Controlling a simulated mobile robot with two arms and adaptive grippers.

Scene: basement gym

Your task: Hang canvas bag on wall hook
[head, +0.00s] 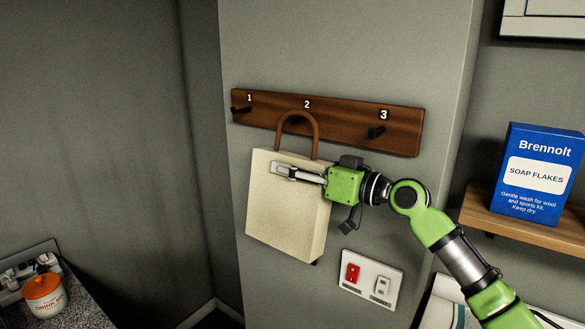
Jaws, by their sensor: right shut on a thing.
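The cream canvas bag (285,215) hangs upright in front of the wall, below the wooden hook rack (345,120). Its brown loop handle (317,135) stands up in front of the rack, around the place of hook 2 (295,121). The dark hook shows just under the top of the loop; I cannot tell whether the handle rests on it. My right gripper (285,171) is shut on the bag near its upper edge, reaching in from the right. My left gripper is out of view.
Hook 1 (241,110) and hook 3 (376,132) are bare. A switch plate (370,279) with a red switch is on the wall below right. A blue soap flakes box (538,172) stands on a wooden shelf (515,227) at right. An orange-lidded jar (43,295) stands on a counter, lower left.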

